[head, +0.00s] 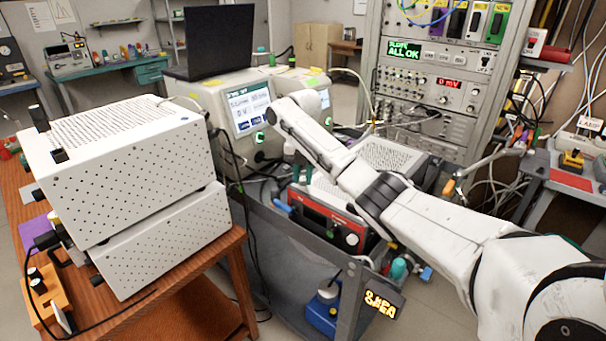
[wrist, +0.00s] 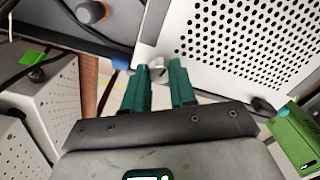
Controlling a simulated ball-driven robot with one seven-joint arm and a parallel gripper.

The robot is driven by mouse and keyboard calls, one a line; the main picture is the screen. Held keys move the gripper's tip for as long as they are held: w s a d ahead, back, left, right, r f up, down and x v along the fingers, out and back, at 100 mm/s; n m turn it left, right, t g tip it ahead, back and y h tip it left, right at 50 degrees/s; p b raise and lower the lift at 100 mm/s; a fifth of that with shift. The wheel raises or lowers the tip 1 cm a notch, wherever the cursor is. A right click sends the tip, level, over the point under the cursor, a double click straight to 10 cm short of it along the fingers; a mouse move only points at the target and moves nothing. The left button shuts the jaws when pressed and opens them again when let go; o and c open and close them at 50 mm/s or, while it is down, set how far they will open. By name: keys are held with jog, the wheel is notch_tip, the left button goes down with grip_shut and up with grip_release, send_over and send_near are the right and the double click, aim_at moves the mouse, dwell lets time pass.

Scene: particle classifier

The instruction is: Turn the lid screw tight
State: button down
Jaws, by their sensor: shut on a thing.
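The lid screw (wrist: 157,68) is a small silver head at the edge of a white perforated lid (wrist: 235,40) in the wrist view. My gripper (wrist: 161,72) has two dark green fingers, one on each side of the screw head, shut on it. In the head view my gripper (head: 297,165) points down beside a red-framed instrument (head: 352,222) on the grey cart; my arm hides most of the lid there, and the screw cannot be made out. The screw's shank is hidden, so I cannot tell how deep it sits.
Two stacked white perforated boxes (head: 140,165) stand on a wooden table at left. A monitor unit (head: 240,105) stands behind my gripper. An equipment rack (head: 445,75) rises at the back right. A blue handle (head: 282,205) lies close to the gripper.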

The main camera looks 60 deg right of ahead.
jog(key=m+p, duration=0.2)
jog(key=m, duration=0.1)
jog(key=shift+a+r, duration=0.1)
jog(key=shift+r, duration=0.05)
jog(key=m+p, duration=0.3)
jog(key=m, duration=0.1)
jog(key=shift+m, duration=0.3)
jog(key=m+p, duration=0.1)
jog(key=m, duration=0.2)
jog(key=shift+m+p, duration=0.3)
jog(key=m+p, duration=0.1)
jog(key=m, duration=0.3)
jog(key=shift+m, duration=0.3)
jog(key=m+p, duration=0.1)
jog(key=m, duration=0.2)
jog(key=shift+m, duration=0.3)
jog(key=m, duration=0.4)
jog(key=shift+m, duration=0.3)
jog(key=m, duration=0.3)
jog(key=shift+m, duration=2)
